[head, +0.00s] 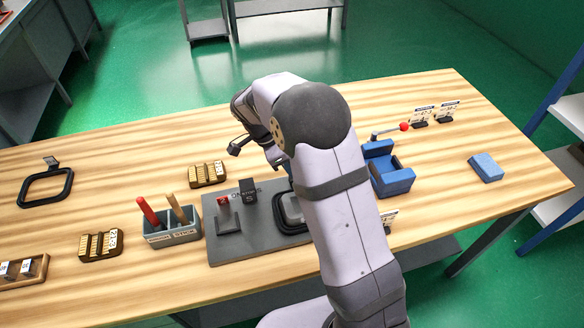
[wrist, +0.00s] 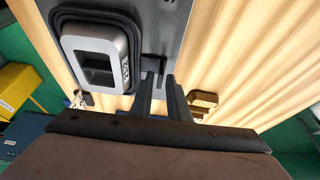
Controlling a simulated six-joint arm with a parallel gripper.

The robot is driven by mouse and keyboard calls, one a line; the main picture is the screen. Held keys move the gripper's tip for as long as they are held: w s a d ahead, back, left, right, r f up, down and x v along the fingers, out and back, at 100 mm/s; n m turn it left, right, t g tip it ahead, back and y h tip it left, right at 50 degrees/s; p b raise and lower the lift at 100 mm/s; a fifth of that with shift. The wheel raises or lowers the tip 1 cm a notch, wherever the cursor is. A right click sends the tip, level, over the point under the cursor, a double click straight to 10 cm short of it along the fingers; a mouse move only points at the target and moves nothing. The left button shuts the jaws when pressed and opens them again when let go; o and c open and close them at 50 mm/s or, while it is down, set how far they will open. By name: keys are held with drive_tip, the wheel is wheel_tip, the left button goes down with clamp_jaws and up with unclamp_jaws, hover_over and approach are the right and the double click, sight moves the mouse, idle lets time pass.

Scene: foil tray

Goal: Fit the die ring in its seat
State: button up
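A black rounded rectangular ring (head: 45,200), which looks like the die ring, lies at the far left of the table, far from my gripper. A silver block with a hollow middle (wrist: 73,45) stands on the grey plate, inside a dark rounded border (wrist: 57,24). This looks like the seat; I cannot tell whether the border is part of it or separate. In the head view my arm partly hides it. My gripper (wrist: 161,78) shows two dark fingers with a narrow gap, nothing clearly held. It is beside the silver block, over or near the plate.
The grey plate (head: 225,250) carries a red-topped part (head: 225,213) and a dark upright block (head: 249,194). A blue fixture (head: 390,178) and a blue block (head: 486,167) stand right.

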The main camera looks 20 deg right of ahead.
drive_tip(key=shift+r, duration=0.2)
drive_tip(key=shift+r+p, duration=1.3)
drive_tip(key=shift+r, duration=0.75)
drive_tip(key=o, duration=0.6)
drive_tip(key=shift+c, duration=0.2)
drive_tip(key=shift+r+p, duration=1.15)
drive_tip(key=shift+r, duration=0.85)
